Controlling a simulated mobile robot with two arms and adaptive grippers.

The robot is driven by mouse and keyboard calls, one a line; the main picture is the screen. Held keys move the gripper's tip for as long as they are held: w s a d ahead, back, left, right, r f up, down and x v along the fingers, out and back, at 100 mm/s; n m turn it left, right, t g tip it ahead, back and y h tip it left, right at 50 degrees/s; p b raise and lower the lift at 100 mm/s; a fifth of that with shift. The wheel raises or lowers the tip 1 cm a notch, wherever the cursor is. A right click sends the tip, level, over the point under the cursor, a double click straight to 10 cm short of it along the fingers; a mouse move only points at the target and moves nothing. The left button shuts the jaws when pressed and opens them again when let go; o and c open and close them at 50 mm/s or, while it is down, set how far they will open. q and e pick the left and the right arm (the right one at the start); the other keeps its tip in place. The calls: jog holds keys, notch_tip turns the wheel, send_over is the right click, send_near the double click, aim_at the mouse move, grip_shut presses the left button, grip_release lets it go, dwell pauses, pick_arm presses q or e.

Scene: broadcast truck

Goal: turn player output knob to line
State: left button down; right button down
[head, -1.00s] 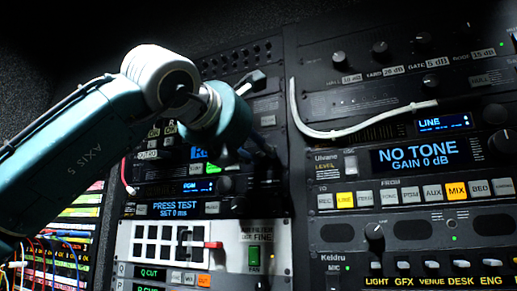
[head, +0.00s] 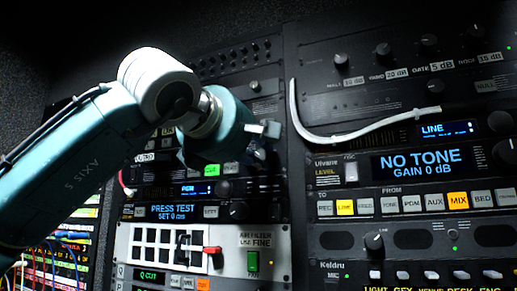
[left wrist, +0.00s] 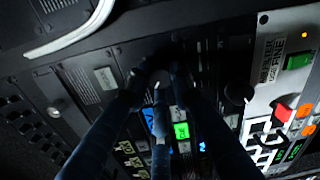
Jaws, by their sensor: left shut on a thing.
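My left gripper (head: 256,150) is at the upper left rack bay, its fingers pointing into the panel. In the left wrist view its dark fingers (left wrist: 158,82) come together around a dark round knob (left wrist: 160,70), mostly hidden by them. The knob's pointer and markings cannot be read, and in the head view it is hidden behind my gripper. A blue display (left wrist: 148,120) and a lit green button (left wrist: 181,130) lie beside the fingers; the green button also shows in the head view (head: 211,170). My right gripper is not in view.
A second dark knob (left wrist: 237,93) sits close to the fingers. A white cable (head: 365,131) hangs across the right rack. A NO TONE display (head: 421,161) and lit buttons are at right. A red-tipped lever (head: 211,250) stands out below.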

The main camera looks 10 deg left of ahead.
pick_arm(q)
jog(key=m+p, duration=0.2)
jog(key=m, duration=0.3)
jog(key=shift+f, duration=0.15)
jog(key=m+p, duration=0.1)
jog(key=m, duration=0.3)
jog(key=shift+m+p, duration=0.35)
jog(key=shift+m, duration=0.05)
jog(key=m+p, duration=0.1)
jog(key=m, duration=0.3)
jog(key=shift+y+p, duration=0.3)
jog(key=shift+p, duration=0.05)
jog(key=shift+r+m+t+p, duration=0.15)
jog(key=shift+m+p, duration=0.2)
jog(key=shift+m, duration=0.9)
jog(key=shift+r+m+t+p, duration=0.15)
jog(key=shift+m+p, duration=0.2)
jog(key=shift+m, duration=0.9)
jog(key=shift+f, duration=0.1)
jog(key=c, duration=1.5)
grip_release()
